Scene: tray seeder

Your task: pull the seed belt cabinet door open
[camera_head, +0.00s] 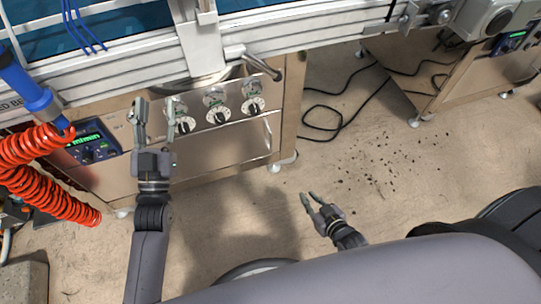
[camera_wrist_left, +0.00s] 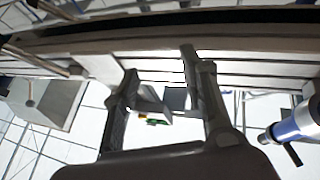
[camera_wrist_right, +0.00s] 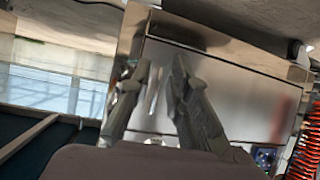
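The steel cabinet (camera_head: 283,120) stands under the white machine frame. A smooth metal panel (camera_head: 225,150) below its dials looks like the door and sits flush; no handle is clearly visible on it. The panel also shows in the right wrist view (camera_wrist_right: 235,85). My left gripper (camera_head: 155,112) is open and empty, in front of the left dial, overlapping the cabinet front in the head view; I cannot tell its distance. My right gripper (camera_head: 309,196) is open and empty, to the right of and below the cabinet in the picture, apart from it.
Several dials (camera_head: 217,115) line the upper front. A lever (camera_head: 262,67) sticks out above them. A blue display box (camera_head: 92,147) and a red coiled hose (camera_head: 40,165) are at the left. Black cables (camera_head: 340,115) and dark crumbs lie on the floor at the right.

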